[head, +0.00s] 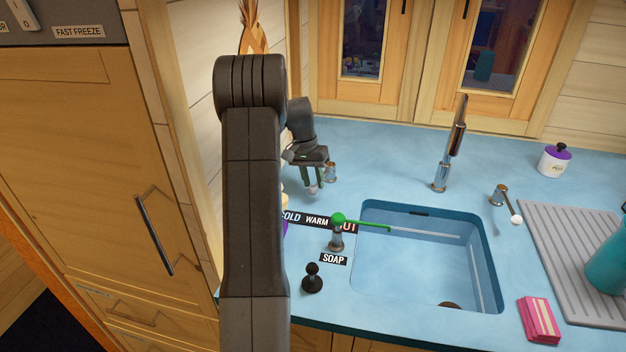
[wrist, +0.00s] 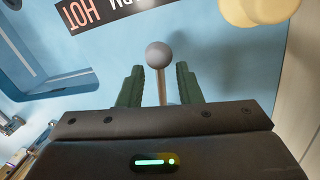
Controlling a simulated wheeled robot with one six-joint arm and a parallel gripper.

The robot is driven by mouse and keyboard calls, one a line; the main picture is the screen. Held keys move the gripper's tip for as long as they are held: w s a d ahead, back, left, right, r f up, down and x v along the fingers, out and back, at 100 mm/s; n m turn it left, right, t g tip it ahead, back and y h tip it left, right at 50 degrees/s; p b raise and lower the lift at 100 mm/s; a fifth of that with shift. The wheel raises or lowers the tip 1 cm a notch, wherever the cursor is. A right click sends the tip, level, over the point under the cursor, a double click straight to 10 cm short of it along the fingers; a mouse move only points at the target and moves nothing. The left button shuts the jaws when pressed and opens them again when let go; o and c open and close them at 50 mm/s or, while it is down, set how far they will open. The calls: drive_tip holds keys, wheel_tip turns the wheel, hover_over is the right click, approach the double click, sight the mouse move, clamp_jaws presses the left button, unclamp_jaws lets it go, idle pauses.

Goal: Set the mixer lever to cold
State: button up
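The mixer lever is a thin rod with a grey ball tip (wrist: 159,54), seen in the wrist view. In the head view its pale ball (head: 313,190) shows just below my gripper (head: 312,180). In the wrist view my gripper (wrist: 158,85) is open, with one green finger on each side of the rod and gaps between. The label strip (head: 318,221) reads COLD, WARM, HOT from left to right, partly hidden by my arm. In the wrist view the strip (wrist: 84,14) is upside down, and COLD is out of frame. I cannot tell exactly which word the lever points at.
A green-topped soap dispenser (head: 338,220) with a long spout stands beside the sink (head: 420,215). A black knob (head: 312,278) is in front of it. The tall faucet (head: 450,150) is behind the sink. Pale yellow round objects (wrist: 255,10) lie close to the gripper's right in the wrist view.

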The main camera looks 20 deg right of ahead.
wheel_tip(320, 180, up, 7)
drive_tip(key=w+a+p, duration=0.1)
drive_tip(key=p, duration=0.4)
drive_tip(key=shift+c, duration=0.2)
